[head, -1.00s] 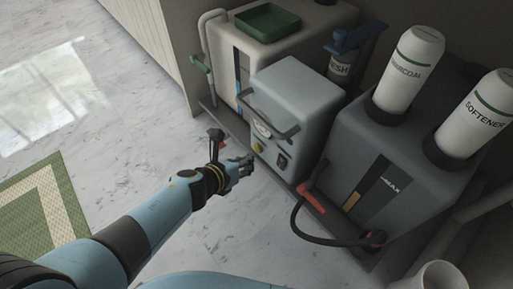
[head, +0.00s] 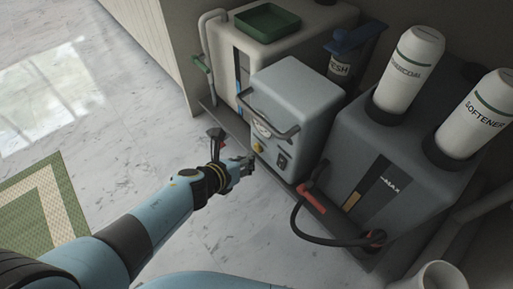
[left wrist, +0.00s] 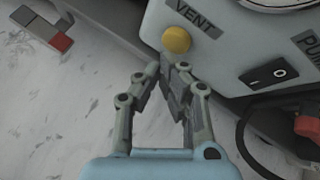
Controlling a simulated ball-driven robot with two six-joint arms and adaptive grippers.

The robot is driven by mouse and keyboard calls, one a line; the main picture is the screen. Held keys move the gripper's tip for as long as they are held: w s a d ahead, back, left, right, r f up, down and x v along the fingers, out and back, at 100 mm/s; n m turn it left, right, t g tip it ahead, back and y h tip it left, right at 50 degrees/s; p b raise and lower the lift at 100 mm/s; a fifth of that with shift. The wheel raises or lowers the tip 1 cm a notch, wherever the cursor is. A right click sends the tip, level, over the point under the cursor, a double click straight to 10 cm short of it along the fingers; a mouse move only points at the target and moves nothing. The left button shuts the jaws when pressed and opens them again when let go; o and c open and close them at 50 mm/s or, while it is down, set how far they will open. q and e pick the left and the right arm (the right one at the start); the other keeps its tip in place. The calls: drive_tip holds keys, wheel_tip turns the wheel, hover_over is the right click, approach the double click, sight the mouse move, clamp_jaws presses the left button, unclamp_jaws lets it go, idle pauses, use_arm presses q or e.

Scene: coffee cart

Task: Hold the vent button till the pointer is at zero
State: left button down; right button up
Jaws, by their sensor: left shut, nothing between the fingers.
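The yellow vent button (head: 259,148) is on the front of the pale grey pump box (head: 293,98). In the left wrist view the vent button (left wrist: 176,39) sits just under the VENT label (left wrist: 195,14). My left gripper (head: 248,164) is shut and empty, its fingertips pointing at the button. In the wrist view the left gripper's fingertips (left wrist: 172,66) are just below the button; I cannot tell whether they touch it. The round gauge (head: 262,129) is partly behind the box's handle, and only its lower rim (left wrist: 275,4) shows in the wrist view. Its pointer cannot be read.
A rocker switch (left wrist: 262,77) is right of the button. A dark tank (head: 395,165) with two white bottles and a red-handled hose (head: 312,198) stand to the right. A white box (head: 230,60) with a green tray is behind left.

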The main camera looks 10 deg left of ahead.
use_arm(q)
drive_tip(key=shift+w+d, duration=0.2)
drive_tip(key=shift+w+d, duration=0.1)
idle(0.4)
drive_tip(key=shift+w+d, duration=0.2)
drive_tip(key=shift+w, duration=0.1)
idle(0.6)
idle(0.8)
idle(0.6)
drive_tip(key=shift+s+a, duration=0.55)
drive_tip(key=shift+s, duration=0.2)
drive_tip(key=s+a, duration=0.1)
drive_tip(key=s, duration=0.1)
drive_tip(key=s+a, duration=0.2)
